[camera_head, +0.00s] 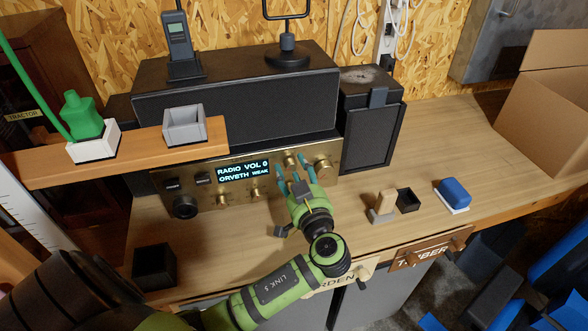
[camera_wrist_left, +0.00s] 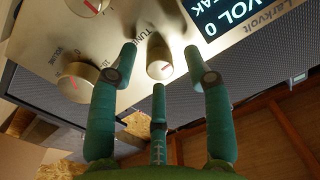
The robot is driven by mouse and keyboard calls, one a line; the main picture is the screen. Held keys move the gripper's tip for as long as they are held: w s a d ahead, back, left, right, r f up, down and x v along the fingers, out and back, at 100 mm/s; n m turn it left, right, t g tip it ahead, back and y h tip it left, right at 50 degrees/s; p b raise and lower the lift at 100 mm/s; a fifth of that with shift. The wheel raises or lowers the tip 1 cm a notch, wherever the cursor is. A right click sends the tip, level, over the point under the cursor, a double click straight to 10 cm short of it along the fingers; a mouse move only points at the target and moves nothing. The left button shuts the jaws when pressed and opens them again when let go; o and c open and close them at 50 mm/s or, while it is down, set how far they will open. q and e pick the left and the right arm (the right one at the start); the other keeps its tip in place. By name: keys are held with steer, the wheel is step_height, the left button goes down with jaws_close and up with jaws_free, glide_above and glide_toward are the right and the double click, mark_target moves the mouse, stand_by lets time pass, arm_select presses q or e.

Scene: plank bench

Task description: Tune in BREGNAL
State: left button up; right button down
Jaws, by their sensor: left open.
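A brass-faced radio (camera_head: 211,191) sits on the bench. Its lit display (camera_head: 243,172) reads "RADIO VOL 0" and "ORVETH WEAK". My left gripper (camera_head: 296,172) is open, its teal fingers at the radio's face right of the display. In the left wrist view the round knob beside the "TUNE" lettering (camera_wrist_left: 159,62) lies between the spread fingertips. I cannot tell whether a finger touches it. A larger knob marked "VOLUME" (camera_wrist_left: 78,82) is to the left in that view. My right gripper is not in view.
A wooden shelf (camera_head: 130,160) with a green bottle (camera_head: 81,115) and a grey tray (camera_head: 184,124) overhangs the radio's left. A black box (camera_head: 155,267) is front left. A blue block (camera_head: 454,191) and small holders are right. Bench is clear toward the cardboard box (camera_head: 548,110).

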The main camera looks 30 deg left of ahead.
arm_select(q)
jaws_close()
steer(key=shift+m, duration=1.6)
steer(key=m, duration=0.2)
steer(key=shift+m, duration=0.4)
steer(key=m, duration=0.5)
steer(key=shift+p, duration=0.35)
steer(key=shift+m, duration=0.4)
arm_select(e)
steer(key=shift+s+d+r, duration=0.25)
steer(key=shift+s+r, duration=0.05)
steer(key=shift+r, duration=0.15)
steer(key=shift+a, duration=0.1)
